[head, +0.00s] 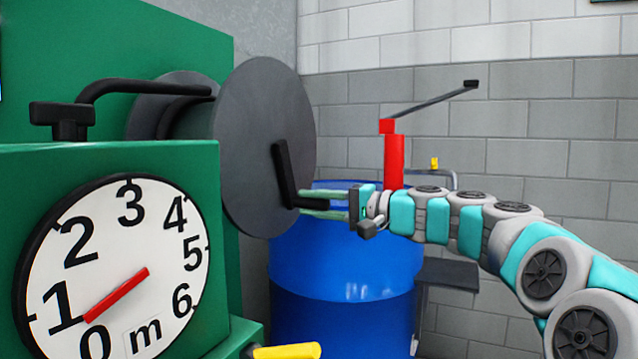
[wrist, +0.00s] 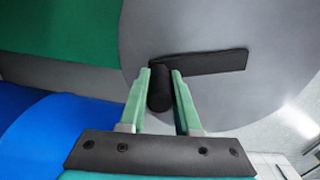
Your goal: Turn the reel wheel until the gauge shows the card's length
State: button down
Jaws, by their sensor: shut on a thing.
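The grey reel wheel (head: 262,120) stands upright at the side of a green machine and also shows in the wrist view (wrist: 215,105). Its black crank arm (head: 283,172) hangs down, with a handle at its lower end. My gripper (head: 305,203) is shut on that black handle (wrist: 160,88), which sits between the green fingers. The white gauge (head: 165,240) is marked from 0 to 6 with an "m". Its red needle (head: 116,295) points down-left, between 0 and 1. I see no length card in either view.
A blue drum (head: 345,270) stands behind and below my gripper. A red post with a lever (head: 393,160) rises behind it. A black hose (head: 140,87) joins the gauge housing to the reel side. A yellow handle (head: 287,351) is at the bottom.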

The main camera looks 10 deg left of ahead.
jog(key=shift+s+a+f+m+p, duration=0.1)
jog(key=shift+s+a+m+p, duration=0.2)
jog(key=shift+s+m+p, duration=0.65)
jog(key=shift+s+a+f+m+p, duration=0.1)
jog(key=shift+s+a+m+p, duration=0.25)
jog(key=shift+s+m+p, duration=0.6)
jog(key=shift+s+a+f+m+p, duration=0.1)
jog(key=shift+s+a+m+p, duration=0.2)
jog(key=shift+s+m+p, duration=0.6)
jog(key=shift+w+p, duration=0.25)
jog(key=shift+p, duration=0.15)
jog(key=c, duration=0.6)
grip_release()
jog(key=shift+d+r, duration=0.1)
send_near(273, 208)
jog(key=v, duration=0.4)
